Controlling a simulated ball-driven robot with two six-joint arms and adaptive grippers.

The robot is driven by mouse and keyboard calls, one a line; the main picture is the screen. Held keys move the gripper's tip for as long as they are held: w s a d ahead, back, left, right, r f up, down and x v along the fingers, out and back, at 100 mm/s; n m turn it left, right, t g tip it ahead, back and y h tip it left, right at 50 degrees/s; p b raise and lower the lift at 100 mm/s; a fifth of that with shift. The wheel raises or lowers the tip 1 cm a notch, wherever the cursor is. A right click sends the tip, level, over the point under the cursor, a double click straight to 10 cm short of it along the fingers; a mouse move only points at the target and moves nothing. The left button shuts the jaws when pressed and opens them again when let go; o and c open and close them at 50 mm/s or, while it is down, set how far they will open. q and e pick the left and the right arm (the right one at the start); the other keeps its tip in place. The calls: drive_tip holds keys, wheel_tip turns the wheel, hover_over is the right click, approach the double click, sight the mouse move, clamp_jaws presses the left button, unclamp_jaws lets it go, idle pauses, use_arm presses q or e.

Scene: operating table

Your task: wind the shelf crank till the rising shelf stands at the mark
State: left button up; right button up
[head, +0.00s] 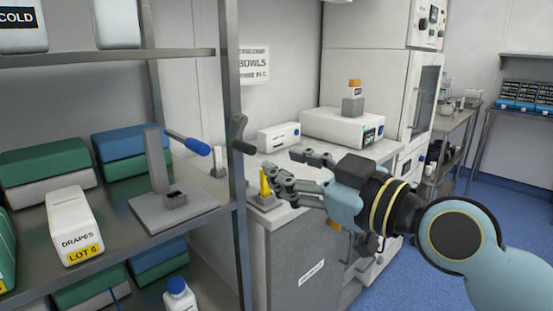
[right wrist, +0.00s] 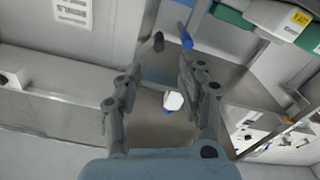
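The rack's middle shelf (head: 110,255) carries boxes. I cannot tell which shelf rises, and I can make out no height mark. My left gripper is out of view.
A stand with a blue-handled lever (head: 187,143) and a white drapes box (head: 75,225) are on the middle shelf. A yellow object (head: 265,182) stands on the counter behind my right fingers. The rack post (head: 232,110) stands left of them.

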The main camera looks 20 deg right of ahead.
sight(253, 152)
drive_tip(key=p+x, duration=0.1)
drive_tip(key=x, duration=1)
drive_tip(key=shift+d, duration=0.1)
clamp_jaws()
